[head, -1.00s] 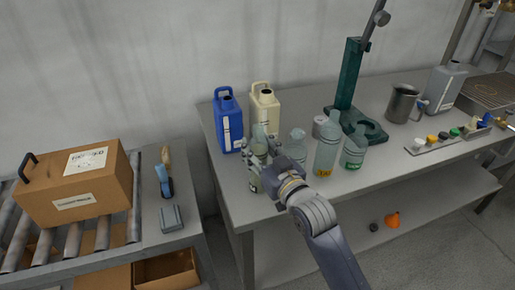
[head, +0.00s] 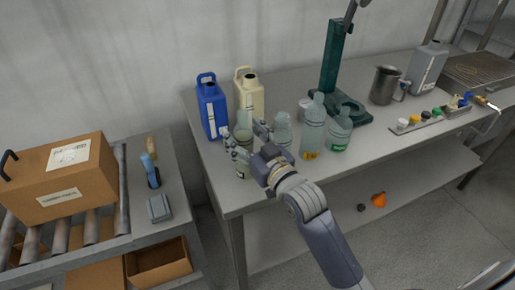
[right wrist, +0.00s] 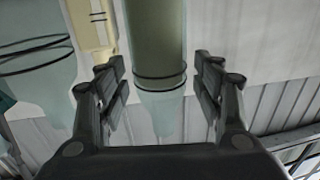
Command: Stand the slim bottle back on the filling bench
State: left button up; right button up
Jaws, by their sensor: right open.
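The slim bottle (head: 243,163) is clear, with a greenish-grey content and dark rings. It stands upright on the filling bench (head: 230,200), near its front left corner. My right gripper (head: 248,139) is open, with its fingers on either side of the bottle. In the right wrist view the bottle (right wrist: 158,60) passes between the two spread fingers, with a visible gap on each side. The palm hides part of the bench behind it. My left gripper is not in view.
A blue jug (head: 211,107) and a cream jug (head: 249,97) stand just behind. Clear bottles (head: 313,127) stand close on the right, before a green stand (head: 331,75). A roller table (head: 140,215) with a cardboard box (head: 60,180) is on the left, across a gap.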

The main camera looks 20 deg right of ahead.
jog(key=s+d+b, duration=0.1)
jog(key=s+d, duration=0.1)
jog(key=s, duration=0.9)
jog(key=shift+f, duration=0.1)
